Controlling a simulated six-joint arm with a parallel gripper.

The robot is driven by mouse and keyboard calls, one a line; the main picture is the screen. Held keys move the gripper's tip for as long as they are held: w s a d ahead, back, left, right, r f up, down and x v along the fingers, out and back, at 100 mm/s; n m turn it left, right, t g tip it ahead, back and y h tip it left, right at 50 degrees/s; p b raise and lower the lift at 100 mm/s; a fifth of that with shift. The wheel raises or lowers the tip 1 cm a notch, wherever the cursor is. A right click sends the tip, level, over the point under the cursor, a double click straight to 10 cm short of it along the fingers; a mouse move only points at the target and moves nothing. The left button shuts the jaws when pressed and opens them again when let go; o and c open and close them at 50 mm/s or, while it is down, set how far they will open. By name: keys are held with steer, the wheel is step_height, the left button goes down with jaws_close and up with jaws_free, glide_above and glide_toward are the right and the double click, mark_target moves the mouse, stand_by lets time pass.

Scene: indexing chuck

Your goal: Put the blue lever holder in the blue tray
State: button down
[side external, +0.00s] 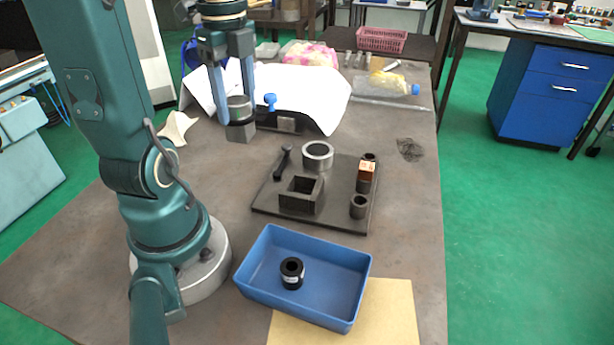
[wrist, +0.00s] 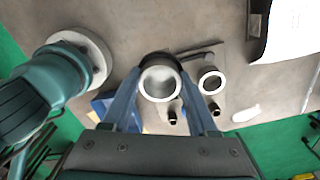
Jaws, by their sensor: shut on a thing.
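My gripper (side external: 238,112) is shut on a grey hollow cylinder (side external: 237,104) with a dark band and a grey block below it. The cylinder's pale round rim shows between the fingers in the wrist view (wrist: 160,82). A small blue knob (side external: 270,102) on a short stem shows just right of the gripper, by a dark low piece; I cannot tell whether it joins the held part. The blue tray (side external: 352,292) lies at the front in the side view, with a black ring (side external: 291,272) inside. In the wrist view, the tray is mostly hidden behind a finger.
A dark fixture plate (side external: 338,222) stands between my gripper and the tray. It bears a ring, a square box, posts, a copper-coloured block and a black lever. A white sheet (side external: 320,93) and a clear bottle (side external: 385,83) lie behind. The table's right side is mostly clear.

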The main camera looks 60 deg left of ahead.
steer(key=shift+a+n, duration=0.1)
steer(key=shift+n, duration=0.9)
steer(key=shift+w+d+n, duration=0.15)
steer(key=shift+d+n, duration=0.15)
steer(key=shift+n, duration=0.4)
steer(key=w+d+n, duration=0.2)
steer(key=w+d, duration=0.1)
steer(key=d, duration=0.4)
steer(key=m, duration=0.2)
glide_above(327, 293)
step_height(327, 293, down, 8)
steer(key=r, duration=0.1)
steer(key=shift+f, duration=2.2)
